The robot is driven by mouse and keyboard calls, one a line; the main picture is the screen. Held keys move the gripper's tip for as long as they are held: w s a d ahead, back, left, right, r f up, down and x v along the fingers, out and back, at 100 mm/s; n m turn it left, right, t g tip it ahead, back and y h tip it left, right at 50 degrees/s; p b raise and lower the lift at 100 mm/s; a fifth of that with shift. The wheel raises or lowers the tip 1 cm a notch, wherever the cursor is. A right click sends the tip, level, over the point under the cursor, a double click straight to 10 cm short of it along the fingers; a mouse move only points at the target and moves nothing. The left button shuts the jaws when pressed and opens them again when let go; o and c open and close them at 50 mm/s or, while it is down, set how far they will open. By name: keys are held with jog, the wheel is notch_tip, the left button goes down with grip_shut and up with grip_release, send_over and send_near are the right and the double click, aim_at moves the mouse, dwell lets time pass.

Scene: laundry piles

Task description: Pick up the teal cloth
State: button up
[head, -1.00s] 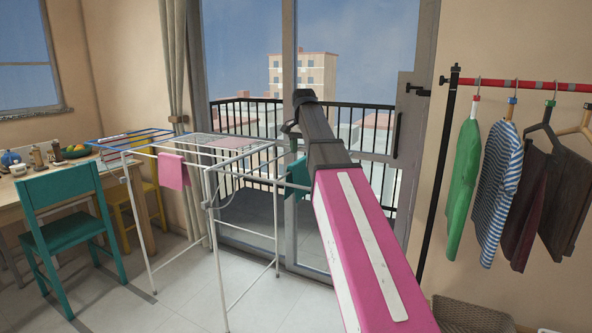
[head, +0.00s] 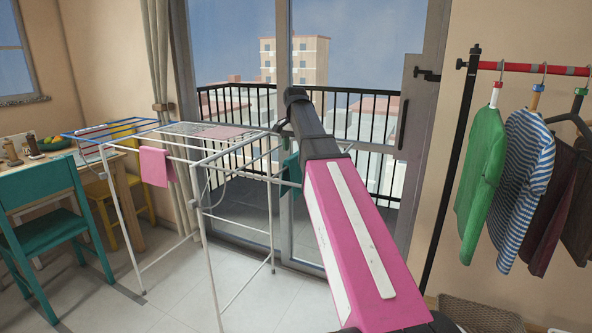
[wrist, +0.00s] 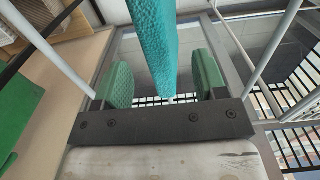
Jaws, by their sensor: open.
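The teal cloth (head: 291,174) hangs from the right end of the white drying rack (head: 207,204) in the head view, partly hidden behind my arm. In the wrist view the teal cloth (wrist: 153,45) hangs as a narrow strip between the two green finger pads of my gripper (wrist: 163,80). The pads stand apart on either side of it, with gaps on both sides. My gripper is open and does not hold the cloth.
A pink cloth (head: 157,166) hangs on the rack's left part. A teal chair (head: 47,217) and table stand at left. A clothes rail (head: 530,68) with a green shirt (head: 484,174) and striped shirt stands at right. A basket (head: 478,312) sits below it. Glass doors are behind.

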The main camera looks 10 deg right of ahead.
aim_at(296, 154)
jog(key=shift+d+f, duration=0.15)
jog(key=shift+f, duration=2.5)
jog(key=shift+c, duration=0.3)
jog(key=c, duration=1)
